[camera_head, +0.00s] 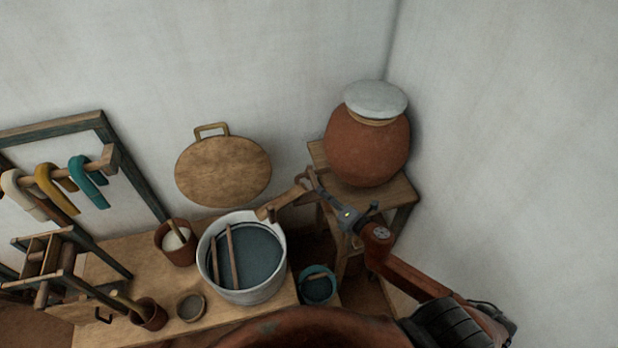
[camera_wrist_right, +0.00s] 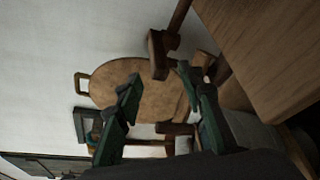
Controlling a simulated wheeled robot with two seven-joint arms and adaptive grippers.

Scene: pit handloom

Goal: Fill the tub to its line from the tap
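The tub (camera_head: 204,268) is a pale round vessel on the wooden bench, with a blue-grey surface inside and two wooden sticks across its left part. A dark line runs around its inner wall near the rim. A wooden spout-like piece, apparently the tap (camera_head: 270,211), reaches out beside the tub's upper right rim. My right gripper (camera_head: 311,181) is at the right end of that wooden piece, below the clay pot. In the right wrist view its two dark fingers (camera_wrist_right: 160,84) are apart, with wooden parts near and behind them; I cannot tell whether they touch. My left gripper is out of view.
A clay pot (camera_head: 362,152) with a pale lid (camera_head: 376,98) stands on a wooden stand (camera_head: 400,189) in the corner. A small teal-rimmed bucket (camera_head: 318,287) sits right of the tub. Cups and a small bowl (camera_head: 190,306) stand left. A round board (camera_head: 223,170) leans on the wall.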

